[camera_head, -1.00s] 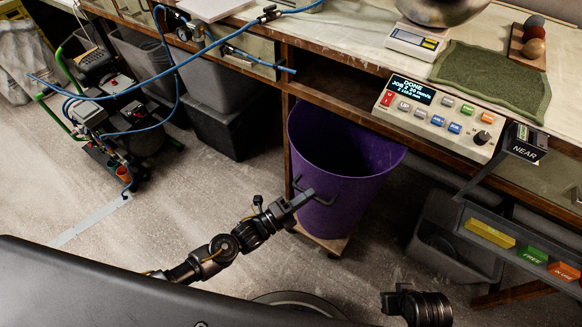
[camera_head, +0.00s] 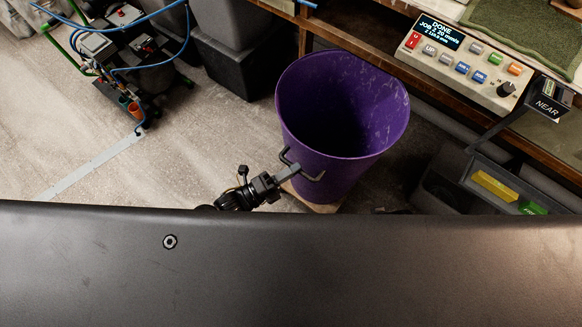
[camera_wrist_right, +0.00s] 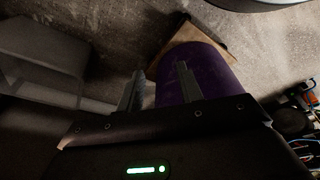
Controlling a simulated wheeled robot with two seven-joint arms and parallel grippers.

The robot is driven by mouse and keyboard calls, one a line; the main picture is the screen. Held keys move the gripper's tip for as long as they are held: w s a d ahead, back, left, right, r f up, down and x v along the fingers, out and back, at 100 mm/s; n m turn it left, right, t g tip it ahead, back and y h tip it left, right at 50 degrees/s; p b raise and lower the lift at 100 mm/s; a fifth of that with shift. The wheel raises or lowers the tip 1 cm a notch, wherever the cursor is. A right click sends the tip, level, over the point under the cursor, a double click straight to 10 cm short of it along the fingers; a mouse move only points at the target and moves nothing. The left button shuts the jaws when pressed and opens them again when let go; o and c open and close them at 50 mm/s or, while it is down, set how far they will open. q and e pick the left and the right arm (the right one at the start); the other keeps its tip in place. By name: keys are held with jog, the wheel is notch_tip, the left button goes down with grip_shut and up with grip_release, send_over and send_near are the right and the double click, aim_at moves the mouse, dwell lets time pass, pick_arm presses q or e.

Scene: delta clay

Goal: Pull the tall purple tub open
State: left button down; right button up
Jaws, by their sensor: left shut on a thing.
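The tall purple tub (camera_head: 345,165) stands upright on a wooden base (camera_head: 316,204), out in front of the bench, with its open top facing up. Its inside is dark and looks empty. A dark bar handle (camera_head: 305,171) sticks out on its near side. My left gripper (camera_head: 290,173) is shut on this handle. My right gripper (camera_wrist_right: 160,70) shows only in the right wrist view, with its fingers apart and nothing seen held. The tub (camera_wrist_right: 209,76) lies beyond those fingers there, with its wooden base (camera_wrist_right: 215,25).
The bench's wooden edge (camera_head: 420,95) runs behind the tub, with a control box (camera_head: 462,66) on it. Dark bins (camera_head: 232,55) stand at the back left. A wheeled machine (camera_head: 120,60) with hoses is farther left. Floor (camera_head: 200,140) left of the tub is clear.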

pick_arm(q)
jog(key=c, duration=1.5)
grip_release()
jog(key=shift+o, duration=0.2)
jog(key=v, duration=1.1)
jog(key=shift+b, duration=0.3)
pick_arm(e)
jog(key=shift+s+r, duration=0.1)
jog(key=shift+r, duration=0.6)
pick_arm(q)
jog(key=shift+r, duration=0.1)
pick_arm(e)
jog(key=shift+w, duration=0.2)
jog(key=shift+w+d, duration=0.1)
